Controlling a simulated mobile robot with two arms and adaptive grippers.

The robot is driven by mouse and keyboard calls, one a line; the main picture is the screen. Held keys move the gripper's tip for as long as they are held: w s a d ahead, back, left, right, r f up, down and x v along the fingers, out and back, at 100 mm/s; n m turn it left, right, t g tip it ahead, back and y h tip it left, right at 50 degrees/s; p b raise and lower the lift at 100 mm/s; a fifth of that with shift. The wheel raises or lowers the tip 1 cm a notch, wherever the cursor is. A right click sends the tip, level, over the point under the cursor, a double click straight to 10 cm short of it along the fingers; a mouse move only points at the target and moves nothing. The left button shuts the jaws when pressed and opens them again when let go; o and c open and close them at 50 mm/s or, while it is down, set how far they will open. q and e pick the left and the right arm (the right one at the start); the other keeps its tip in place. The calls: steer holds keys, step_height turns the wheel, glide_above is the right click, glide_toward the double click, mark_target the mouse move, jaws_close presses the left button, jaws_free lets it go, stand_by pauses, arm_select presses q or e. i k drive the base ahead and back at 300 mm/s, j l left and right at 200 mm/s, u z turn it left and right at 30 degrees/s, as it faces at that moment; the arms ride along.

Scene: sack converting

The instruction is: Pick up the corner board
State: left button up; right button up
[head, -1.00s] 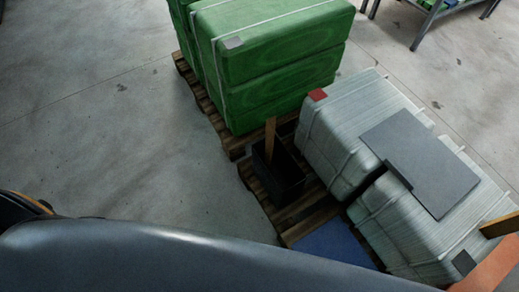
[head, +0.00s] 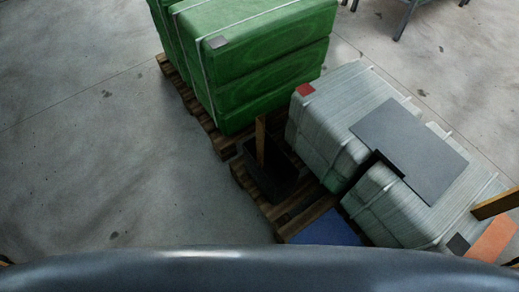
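A narrow tan board (head: 261,138), which looks like a corner board, stands upright in a black open-topped bin (head: 272,178) on a wooden pallet. Its lower end is hidden inside the bin. A second tan board (head: 496,204) sticks in at the right edge, beside the grey stacks, and is cut off by the frame. I cannot tell which of the two is the one named. Neither of my grippers is in view.
Green wrapped bales (head: 264,75) stand on a pallet behind the bin. Strapped grey stacks (head: 341,120) carry a dark grey sheet (head: 412,146). A blue panel (head: 326,231) and an orange panel (head: 492,241) lie nearby. The concrete floor at left is clear.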

mark_target(261, 120)
steer(key=i+j, duration=0.25)
steer(key=j, duration=0.15)
steer(key=i+j, duration=0.55)
steer(key=j, duration=0.25)
steer(key=z, duration=0.05)
